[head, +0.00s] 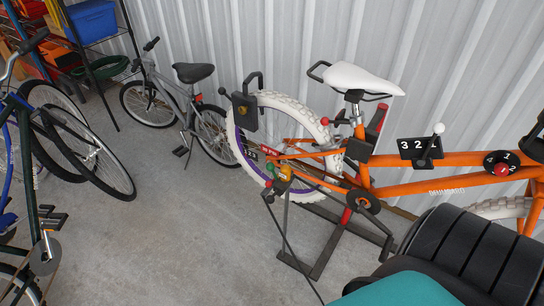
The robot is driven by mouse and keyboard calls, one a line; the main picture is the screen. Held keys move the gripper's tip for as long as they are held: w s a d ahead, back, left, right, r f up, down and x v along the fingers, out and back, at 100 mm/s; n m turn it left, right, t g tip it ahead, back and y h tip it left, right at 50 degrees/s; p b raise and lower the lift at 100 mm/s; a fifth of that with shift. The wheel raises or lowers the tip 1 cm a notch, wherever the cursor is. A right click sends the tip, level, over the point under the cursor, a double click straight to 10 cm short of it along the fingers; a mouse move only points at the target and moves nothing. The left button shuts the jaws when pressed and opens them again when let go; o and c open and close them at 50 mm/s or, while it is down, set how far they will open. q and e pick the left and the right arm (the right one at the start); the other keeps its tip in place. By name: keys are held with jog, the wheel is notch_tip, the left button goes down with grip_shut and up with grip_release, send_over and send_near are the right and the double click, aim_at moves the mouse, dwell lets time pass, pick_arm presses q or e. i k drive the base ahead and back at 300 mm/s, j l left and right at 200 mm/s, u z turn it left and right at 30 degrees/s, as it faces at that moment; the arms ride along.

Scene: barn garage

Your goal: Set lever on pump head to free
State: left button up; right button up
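An orange bike (445,188) with white tyres and a white saddle stands on a dark work stand (318,268). A thin black hose (289,247) runs up from the floor to the lower part of its rear wheel (306,107). A black plate marked 3 2 (408,145) with a white-knobbed lever (432,143) is on the frame. Neither of my grippers is in view.
A black dial with a red knob (502,169) is on the bike frame. A black box with a handle (244,112) is by the rear wheel. A grey bike (168,97) stands behind, and more bikes (75,140) at left. The floor between is clear.

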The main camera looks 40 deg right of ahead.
aim_at(267, 184)
jog(key=i+j+z, duration=0.1)
jog(key=i+z, duration=0.2)
jog(key=z, duration=0.15)
jog(key=i+j+z, duration=0.25)
jog(key=z, duration=0.15)
jog(key=i+j+z, duration=0.3)
jog(key=z, duration=0.15)
jog(key=i+j+z, duration=0.2)
jog(key=j+z, duration=0.2)
jog(key=i+j+z, duration=0.15)
jog(key=j+z, duration=1.15)
jog(key=j, duration=0.15)
